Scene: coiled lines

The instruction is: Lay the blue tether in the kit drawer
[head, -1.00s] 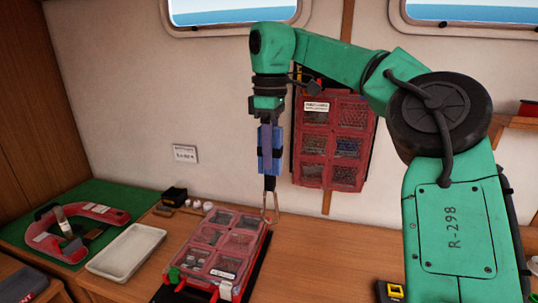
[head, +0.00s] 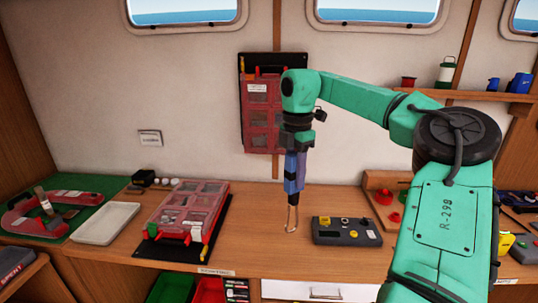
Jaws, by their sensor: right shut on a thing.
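My right gripper (head: 295,146) is shut on the top of the blue tether (head: 293,172). The tether is a folded blue bundle that hangs upright, with a metal hook (head: 291,218) at its lower end. It hangs over the bench between the red parts case and a grey device; whether the hook touches the bench I cannot tell. My left gripper is out of view.
A red compartment case (head: 187,212) lies left on the bench (head: 262,245), beside a white tray (head: 105,223). The grey device (head: 345,231) stands right of the tether. Another red case (head: 262,108) hangs on the wall. Green and red bins (head: 208,291) sit below.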

